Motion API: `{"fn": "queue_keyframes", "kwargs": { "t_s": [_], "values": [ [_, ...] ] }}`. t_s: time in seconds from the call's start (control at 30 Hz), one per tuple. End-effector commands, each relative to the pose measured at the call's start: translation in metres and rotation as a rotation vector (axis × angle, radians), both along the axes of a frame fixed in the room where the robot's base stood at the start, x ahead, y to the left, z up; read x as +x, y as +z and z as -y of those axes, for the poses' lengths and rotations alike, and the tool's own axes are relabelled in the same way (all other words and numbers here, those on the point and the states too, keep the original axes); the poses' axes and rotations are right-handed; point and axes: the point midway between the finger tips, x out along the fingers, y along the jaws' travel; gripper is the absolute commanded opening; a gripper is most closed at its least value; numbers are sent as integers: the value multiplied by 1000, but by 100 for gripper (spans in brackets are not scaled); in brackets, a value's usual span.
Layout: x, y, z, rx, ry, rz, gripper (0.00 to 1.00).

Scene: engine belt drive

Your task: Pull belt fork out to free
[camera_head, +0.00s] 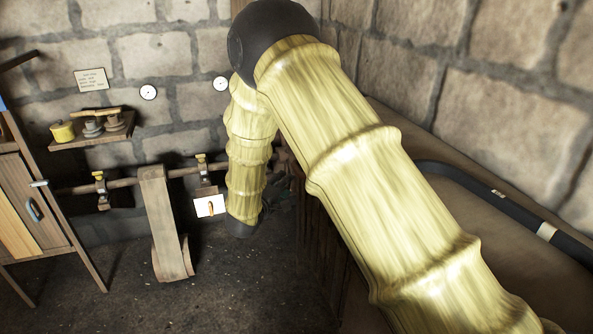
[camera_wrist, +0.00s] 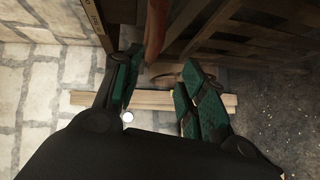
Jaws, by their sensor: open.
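My gripper (camera_wrist: 158,78) is open in the wrist view, with its green-padded fingers spread apart. A reddish-brown bar (camera_wrist: 156,30) comes down from the top edge and ends near the gap between the fingers; I cannot tell whether it is the belt fork. A pale wooden board (camera_wrist: 150,99) lies crosswise beyond the fingertips. In the head view a horizontal rod (camera_head: 128,182) with brass-topped fittings runs along the wall. A white plate with an orange handle (camera_head: 210,206) hangs just left of my arm's dark end. My fingers are hidden there.
A wooden lever or post (camera_head: 165,220) stands in front of the rod. A wall shelf (camera_head: 92,137) holds a yellow pot and small items. A wooden cabinet (camera_head: 35,205) is at left. A dark belt (camera_head: 500,205) runs at right. Floor is bare at front left.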

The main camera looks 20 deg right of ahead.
Motion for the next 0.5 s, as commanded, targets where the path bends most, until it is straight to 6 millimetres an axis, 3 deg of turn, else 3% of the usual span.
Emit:
{"fn": "queue_keyframes", "kwargs": {
  "t_s": [0.23, 0.5],
  "values": [
    [13, 10, 6, -24, -15, 1, 42],
    [42, 4, 35, -23, -16, 0, 42]
  ]
}}
